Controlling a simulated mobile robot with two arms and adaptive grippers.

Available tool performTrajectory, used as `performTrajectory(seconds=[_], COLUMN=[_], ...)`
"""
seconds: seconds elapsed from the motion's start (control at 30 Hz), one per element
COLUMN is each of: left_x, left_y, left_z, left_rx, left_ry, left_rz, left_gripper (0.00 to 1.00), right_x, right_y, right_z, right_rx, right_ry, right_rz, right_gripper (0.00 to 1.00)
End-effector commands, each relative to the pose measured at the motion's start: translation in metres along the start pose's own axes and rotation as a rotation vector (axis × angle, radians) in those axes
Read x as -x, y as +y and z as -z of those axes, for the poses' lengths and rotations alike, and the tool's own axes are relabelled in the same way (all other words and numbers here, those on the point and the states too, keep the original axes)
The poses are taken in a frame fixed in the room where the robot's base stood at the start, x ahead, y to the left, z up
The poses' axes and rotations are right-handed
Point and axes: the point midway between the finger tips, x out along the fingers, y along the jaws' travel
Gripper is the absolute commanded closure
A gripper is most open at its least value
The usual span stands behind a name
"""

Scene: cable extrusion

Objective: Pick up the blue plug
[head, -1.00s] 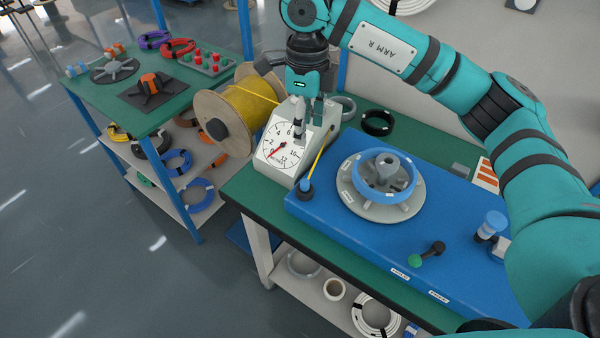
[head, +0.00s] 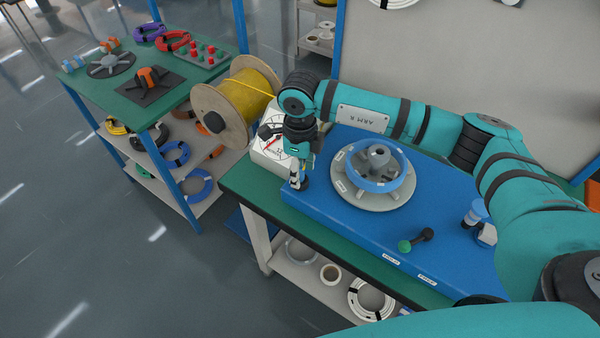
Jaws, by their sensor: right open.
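My right gripper (head: 299,181) is open and points down at the front left corner of the blue machine top (head: 340,232). Its fingertips are at the small dark-based fitting there, where the blue plug stood in view earlier. The gripper now hides most of that plug, so I cannot tell whether the fingers touch it. Another blue-capped cylinder (head: 475,211) stands upright at the right of the machine top, well apart from the gripper. My left gripper is not in view.
A grey disc with a blue ring (head: 388,182) sits on the machine top right of the gripper. A dial gauge (head: 262,153) and a yellow cable spool (head: 215,112) stand behind and left.

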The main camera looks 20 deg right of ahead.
Motion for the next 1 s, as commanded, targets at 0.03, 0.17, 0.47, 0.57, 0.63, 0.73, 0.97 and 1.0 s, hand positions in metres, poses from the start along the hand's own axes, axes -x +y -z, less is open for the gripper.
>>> performTrajectory(seconds=[0.03,0.17,0.47,0.57,0.63,0.73,0.97,1.0], left_x=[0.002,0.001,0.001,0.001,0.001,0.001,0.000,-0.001], left_y=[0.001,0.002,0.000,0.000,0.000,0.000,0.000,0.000], left_z=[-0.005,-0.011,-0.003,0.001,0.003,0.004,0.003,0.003], left_rx=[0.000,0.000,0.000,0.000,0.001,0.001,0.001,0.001], left_ry=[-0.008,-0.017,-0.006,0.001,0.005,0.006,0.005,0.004], left_rz=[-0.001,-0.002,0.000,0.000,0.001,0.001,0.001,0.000], left_gripper=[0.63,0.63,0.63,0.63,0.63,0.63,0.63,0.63], right_x=[-0.004,-0.007,-0.007,-0.006,-0.006,-0.006,-0.005,-0.003], right_y=[0.001,0.000,0.000,0.000,0.000,0.000,0.000,0.000], right_z=[0.000,0.000,0.000,0.000,0.000,0.000,0.000,-0.001], right_rx=[0.001,0.001,0.001,0.001,0.001,0.001,0.001,0.001], right_ry=[0.001,0.000,0.000,0.000,0.000,-0.001,-0.001,-0.002], right_rz=[-0.002,0.000,0.000,0.000,0.000,0.000,0.000,0.001], right_gripper=[0.53,0.53,0.75,0.88,0.97,0.97,0.97,0.97])
